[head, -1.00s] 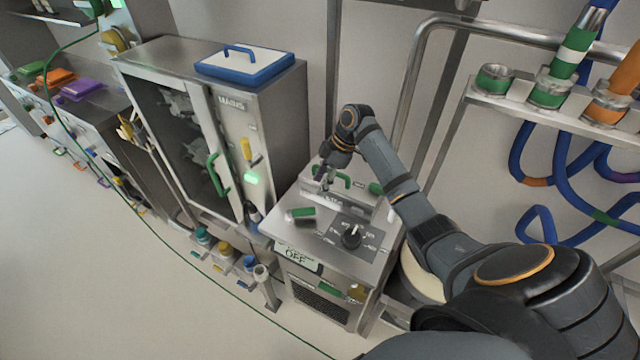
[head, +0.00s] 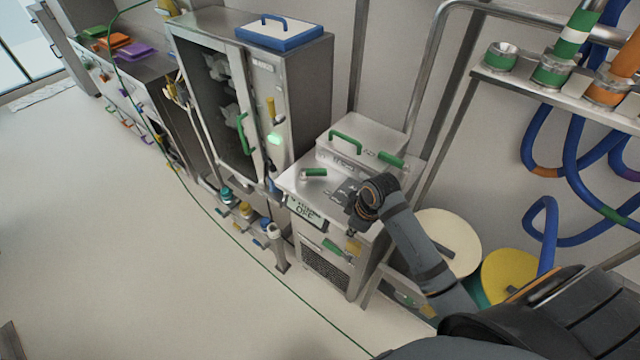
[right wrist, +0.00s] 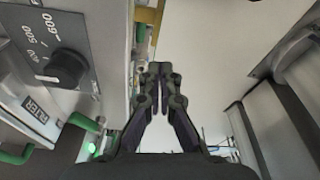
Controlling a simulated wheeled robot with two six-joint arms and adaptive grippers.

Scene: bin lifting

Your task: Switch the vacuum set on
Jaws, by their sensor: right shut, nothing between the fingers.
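The vacuum set (head: 328,190) is a steel cabinet in the middle of the head view. Its display (head: 305,212) reads OFF. On its front below are a green part (head: 332,246) and a yellow part (head: 353,246). The yellow part also seems to show at the top of the right wrist view (right wrist: 148,16). The black dial (right wrist: 62,68) is at the left there; in the head view my wrist hides it. My right gripper (head: 352,233) is over the cabinet's front right edge, pointing down. Its fingers (right wrist: 153,72) are shut and empty. My left gripper is out of view.
A glass-door cabinet (head: 300,95) with a blue-rimmed tray (head: 280,35) on top stands left. A hose rack (head: 560,95) is at the right. A green cable crosses the clear floor.

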